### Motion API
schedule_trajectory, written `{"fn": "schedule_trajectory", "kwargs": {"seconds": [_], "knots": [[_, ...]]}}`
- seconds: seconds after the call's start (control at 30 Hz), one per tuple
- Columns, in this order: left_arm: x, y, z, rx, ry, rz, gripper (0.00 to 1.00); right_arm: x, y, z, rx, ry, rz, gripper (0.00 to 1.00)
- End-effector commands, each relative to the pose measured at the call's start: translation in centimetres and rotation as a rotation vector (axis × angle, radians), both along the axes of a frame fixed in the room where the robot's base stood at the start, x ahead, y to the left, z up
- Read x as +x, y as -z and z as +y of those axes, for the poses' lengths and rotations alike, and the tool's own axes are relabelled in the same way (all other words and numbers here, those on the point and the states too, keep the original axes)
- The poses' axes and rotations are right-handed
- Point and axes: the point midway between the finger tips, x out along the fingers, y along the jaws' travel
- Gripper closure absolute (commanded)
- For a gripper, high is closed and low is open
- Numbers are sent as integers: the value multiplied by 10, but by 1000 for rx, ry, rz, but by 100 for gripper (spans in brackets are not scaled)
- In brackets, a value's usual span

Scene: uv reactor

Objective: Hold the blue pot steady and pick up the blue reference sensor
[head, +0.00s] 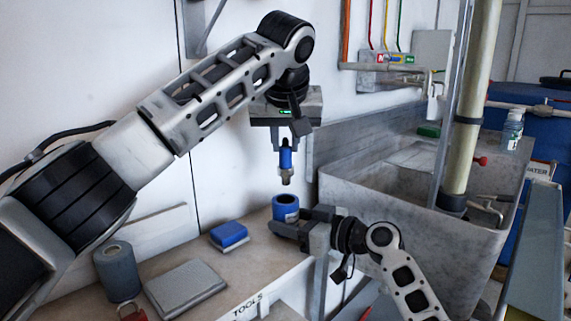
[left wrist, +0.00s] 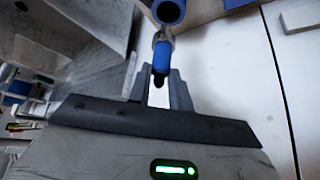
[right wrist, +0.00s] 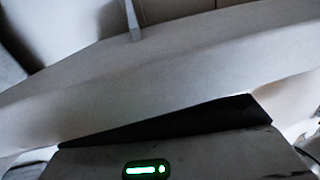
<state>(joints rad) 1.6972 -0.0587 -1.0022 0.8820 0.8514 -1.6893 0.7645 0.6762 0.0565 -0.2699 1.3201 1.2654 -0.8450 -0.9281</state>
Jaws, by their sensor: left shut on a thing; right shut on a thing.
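The blue reference sensor (head: 286,159) hangs upright with its metal tip down in my left gripper (head: 288,143). My left gripper is shut on its upper end, and it also shows between the fingers in the left wrist view (left wrist: 161,57). The blue pot (head: 286,204) stands straight below the sensor, with a clear gap between them. Its round open top shows in the left wrist view (left wrist: 168,12). My right gripper (head: 291,225) is shut on the pot low down, from the right; its fingers partly hide the pot's base.
On the bench to the left are a blue block (head: 229,234), a grey pad (head: 186,288) and a dark grey cylinder (head: 117,270). A stone-like sink (head: 390,225) and a vertical pale pipe (head: 470,100) stand to the right. The wall is close behind.

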Motion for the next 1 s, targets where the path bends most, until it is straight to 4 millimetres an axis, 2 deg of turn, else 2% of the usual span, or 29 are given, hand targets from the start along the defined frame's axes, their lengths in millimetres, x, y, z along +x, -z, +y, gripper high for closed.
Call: {"fn": "schedule_trajectory", "kwargs": {"seconds": [0.1,0.37,0.4,0.47,0.77,0.87,1.0], "knots": [[0,-9,0,1,0,1,100,0,0,0,0,0,0,64],[0,-10,0,1,2,1,100,0,0,0,0,0,0,64],[0,-10,0,1,1,1,100,0,0,0,0,0,0,41],[0,-10,0,1,1,1,100,0,0,0,0,0,0,26],[0,-10,0,1,1,1,100,-1,0,-1,0,0,0,26],[0,-10,0,1,1,1,100,-5,-1,-8,-1,1,-1,26],[0,-10,0,1,1,1,100,-19,-2,-28,-4,3,-2,26]]}}
